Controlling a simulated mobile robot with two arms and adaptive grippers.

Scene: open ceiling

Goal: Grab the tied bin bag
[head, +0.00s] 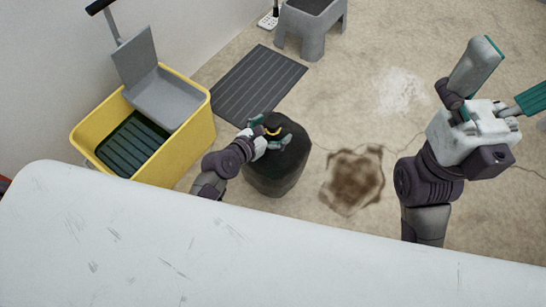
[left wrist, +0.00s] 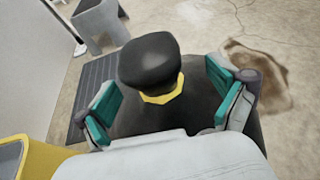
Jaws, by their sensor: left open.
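The tied bin bag (head: 277,168) is black and stands on the floor in the head view, with a yellow tie (head: 272,131) around its neck. In the left wrist view the bag's bunched top (left wrist: 150,62) rises above the yellow tie (left wrist: 163,91). My left gripper (head: 270,134) is at the top of the bag. Its teal-padded fingers (left wrist: 160,98) are open, one on each side of the tied neck, with gaps showing. My right gripper (head: 500,82) is raised at the right, away from the bag, with its teal fingers spread and nothing between them.
A yellow mop bucket (head: 190,140) with a grey wringer stands left of the bag. A dark ribbed mat (head: 258,85) lies behind it, and a grey step stool (head: 311,30) stands farther back. A brown stain (head: 353,180) marks the clear floor at right. A white surface (head: 200,240) fills the foreground.

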